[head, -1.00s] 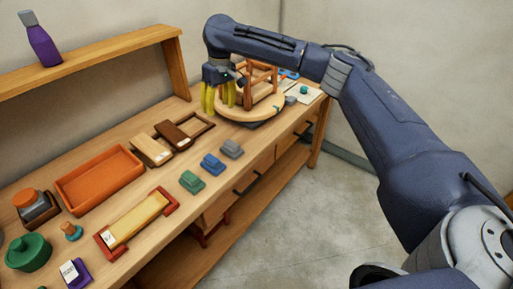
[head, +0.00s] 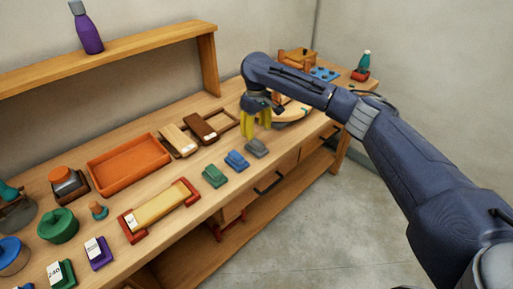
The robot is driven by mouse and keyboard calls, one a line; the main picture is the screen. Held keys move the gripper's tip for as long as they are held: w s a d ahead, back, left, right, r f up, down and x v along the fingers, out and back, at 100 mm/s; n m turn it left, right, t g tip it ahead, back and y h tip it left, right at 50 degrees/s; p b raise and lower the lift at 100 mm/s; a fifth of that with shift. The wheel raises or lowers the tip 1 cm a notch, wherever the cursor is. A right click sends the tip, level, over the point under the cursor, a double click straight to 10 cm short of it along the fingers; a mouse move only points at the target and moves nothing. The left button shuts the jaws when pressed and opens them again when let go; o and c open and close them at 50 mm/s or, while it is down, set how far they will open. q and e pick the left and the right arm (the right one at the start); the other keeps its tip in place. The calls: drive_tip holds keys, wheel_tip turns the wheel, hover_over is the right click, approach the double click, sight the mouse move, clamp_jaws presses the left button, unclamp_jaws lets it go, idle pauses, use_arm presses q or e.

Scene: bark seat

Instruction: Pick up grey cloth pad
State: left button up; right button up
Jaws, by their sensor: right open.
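The grey cloth pad (head: 256,148) lies on the wooden workbench near its front edge, at the right end of a row with a blue pad (head: 236,160) and a green pad (head: 214,175). My right gripper (head: 257,124) has yellow fingers that point down, and it is open. It is just above and behind the grey pad in the picture, apart from it, with nothing seen between its fingers. My left gripper is not in view.
An orange tray (head: 128,163) and a yellow block in a red holder (head: 160,207) stand left of the pads. A round wooden board (head: 292,112) is partly hidden behind my right arm. The front edge and drawers lie close to the pads.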

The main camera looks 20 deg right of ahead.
sight(256, 141)
drive_tip(key=shift+w+f, duration=0.15)
drive_tip(key=shift+f, duration=3.15)
drive_tip(key=shift+c, duration=0.5)
clamp_jaws()
